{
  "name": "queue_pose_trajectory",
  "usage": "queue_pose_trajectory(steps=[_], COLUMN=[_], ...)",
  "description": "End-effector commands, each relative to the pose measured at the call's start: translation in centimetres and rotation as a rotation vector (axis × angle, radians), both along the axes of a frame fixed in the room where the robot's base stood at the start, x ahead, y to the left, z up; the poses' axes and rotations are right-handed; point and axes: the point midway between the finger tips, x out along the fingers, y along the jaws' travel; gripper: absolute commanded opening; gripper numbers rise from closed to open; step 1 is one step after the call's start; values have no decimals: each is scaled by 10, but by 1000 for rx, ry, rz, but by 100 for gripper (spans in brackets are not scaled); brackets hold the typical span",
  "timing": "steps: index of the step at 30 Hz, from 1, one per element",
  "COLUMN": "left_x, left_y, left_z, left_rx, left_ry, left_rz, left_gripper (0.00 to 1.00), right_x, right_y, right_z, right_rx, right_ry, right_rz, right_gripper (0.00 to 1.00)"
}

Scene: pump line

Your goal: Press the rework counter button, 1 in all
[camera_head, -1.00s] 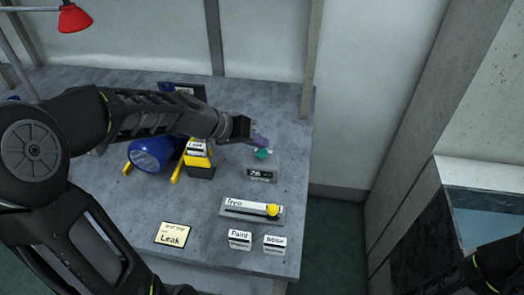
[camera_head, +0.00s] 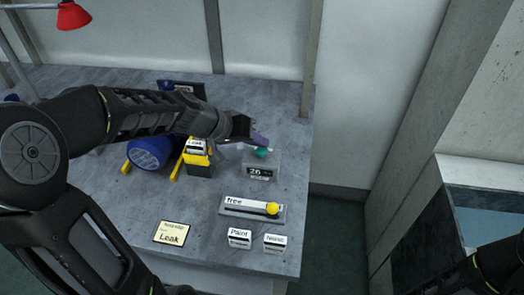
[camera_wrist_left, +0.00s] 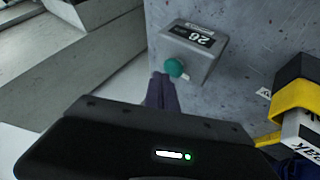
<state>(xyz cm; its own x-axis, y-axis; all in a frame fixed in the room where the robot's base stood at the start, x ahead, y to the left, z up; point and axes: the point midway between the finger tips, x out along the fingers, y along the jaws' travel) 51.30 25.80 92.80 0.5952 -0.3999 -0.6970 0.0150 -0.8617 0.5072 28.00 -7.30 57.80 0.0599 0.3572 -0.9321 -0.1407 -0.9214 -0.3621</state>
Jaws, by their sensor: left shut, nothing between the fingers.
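The rework counter is a grey box (camera_head: 262,165) near the right edge of the table, with a small display that seems to read 26. Its round teal button (camera_head: 262,152) sits on the side facing my left gripper. In the left wrist view the button (camera_wrist_left: 174,68) shows just beyond the fingertips. My left gripper (camera_head: 260,141) is shut and empty, its purple fingers close to the button. I cannot tell whether they touch it. The fingers also show in the left wrist view (camera_wrist_left: 160,80). My right gripper is out of view; only part of that arm shows at lower right.
A blue cylindrical pump (camera_head: 150,152) and a yellow-and-black block (camera_head: 199,160) lie left of the counter. A slider box marked free (camera_head: 250,209), a yellow Leak card (camera_head: 172,233), and Paint (camera_head: 239,238) and Noise (camera_head: 274,243) blocks are nearer the front.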

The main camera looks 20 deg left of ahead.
Motion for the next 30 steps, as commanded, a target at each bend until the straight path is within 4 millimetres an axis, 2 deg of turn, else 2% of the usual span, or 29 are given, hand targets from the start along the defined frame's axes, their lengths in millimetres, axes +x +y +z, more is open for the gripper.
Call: queue_pose_trajectory(steps=[30], left_x=[0], left_y=[0], left_z=[-7], left_rx=[0], left_ry=[-1], left_rz=[1], left_gripper=[0], right_x=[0], right_y=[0], right_z=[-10], right_rx=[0], right_ry=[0], right_rz=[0], right_gripper=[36])
